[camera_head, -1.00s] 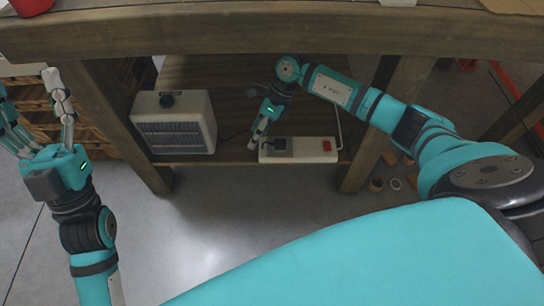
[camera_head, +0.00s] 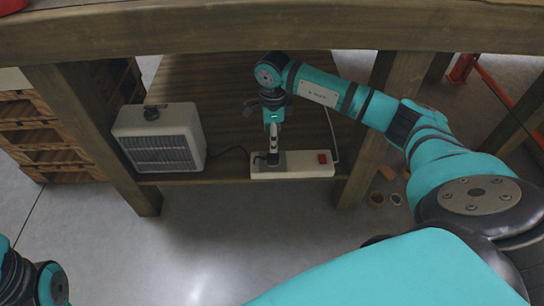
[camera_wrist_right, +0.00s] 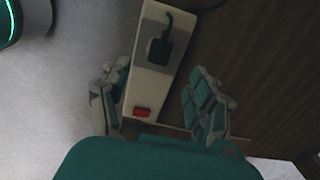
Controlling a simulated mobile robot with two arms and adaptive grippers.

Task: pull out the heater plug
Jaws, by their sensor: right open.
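The dark heater plug (camera_wrist_right: 160,48) sits in the white power strip, with its black cord curving away. In the head view the plug (camera_head: 273,160) is partly hidden by my right gripper (camera_head: 272,150). The power strip (camera_head: 300,170) lies along the shelf's front edge and has a red switch. My right gripper, also in the right wrist view (camera_wrist_right: 157,75), is open, its fingers on either side of the strip. The plug is just beyond the fingertips there, not clasped. The heater (camera_head: 160,140) stands left of the strip. My left gripper is out of frame.
The strip and heater stand on a low wooden shelf (camera_head: 205,88) under a thick tabletop beam (camera_head: 270,32). Wooden legs flank the shelf. Wooden crates (camera_head: 45,130) stand at the left. The floor in front is clear.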

